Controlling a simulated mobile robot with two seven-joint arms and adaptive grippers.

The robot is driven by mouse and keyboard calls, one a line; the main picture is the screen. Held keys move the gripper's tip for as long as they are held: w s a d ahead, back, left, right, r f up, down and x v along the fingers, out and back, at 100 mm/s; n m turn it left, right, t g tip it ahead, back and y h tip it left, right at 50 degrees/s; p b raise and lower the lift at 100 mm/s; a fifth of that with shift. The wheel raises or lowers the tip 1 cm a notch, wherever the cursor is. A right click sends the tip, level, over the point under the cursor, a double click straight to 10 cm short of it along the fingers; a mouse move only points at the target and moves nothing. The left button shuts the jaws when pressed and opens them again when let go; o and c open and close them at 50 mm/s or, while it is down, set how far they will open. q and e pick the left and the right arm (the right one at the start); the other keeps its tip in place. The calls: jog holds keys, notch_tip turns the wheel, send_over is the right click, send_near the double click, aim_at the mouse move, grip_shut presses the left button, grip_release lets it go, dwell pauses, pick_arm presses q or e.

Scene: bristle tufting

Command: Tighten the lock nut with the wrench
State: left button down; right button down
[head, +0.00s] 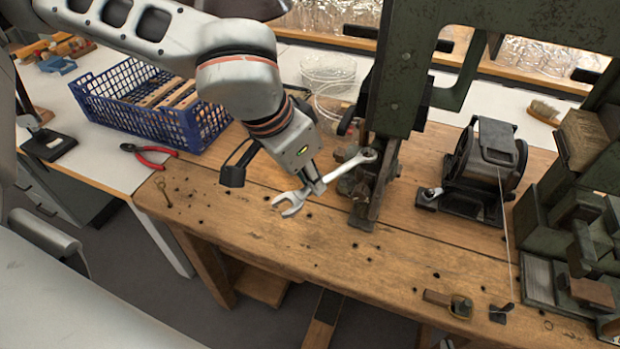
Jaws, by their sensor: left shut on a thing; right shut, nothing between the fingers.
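A silver combination wrench (345,169) lies across the front of the dark green press (397,90). Its open jaw points left and towards the bench's front edge. Its ring end is at the foot of the press post, among dark metal parts. My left gripper (316,183) is shut on the wrench's shank, near the open jaw, above the wooden bench. I cannot make out the lock nut at the ring end, nor whether the ring is seated around it. My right gripper is not in view.
A wire spool in a dark stand (490,160) is right of the press. A blue crate (120,100) and red-handled pliers (150,155) are on the left. A small brass-ended tool (448,303) lies near the bench's front edge. The bench (300,245) is clear in front of the wrench.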

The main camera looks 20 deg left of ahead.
pick_arm(q)
jog(key=shift+r+p, duration=0.4)
jog(key=shift+r, duration=0.3)
jog(key=shift+r+p, duration=0.5)
jog(key=shift+r, duration=0.65)
pick_arm(e)
notch_tip(320, 180, up, 3)
jog(key=shift+w, duration=0.1)
jog(key=shift+w+r, duration=0.15)
jog(key=shift+w, duration=0.05)
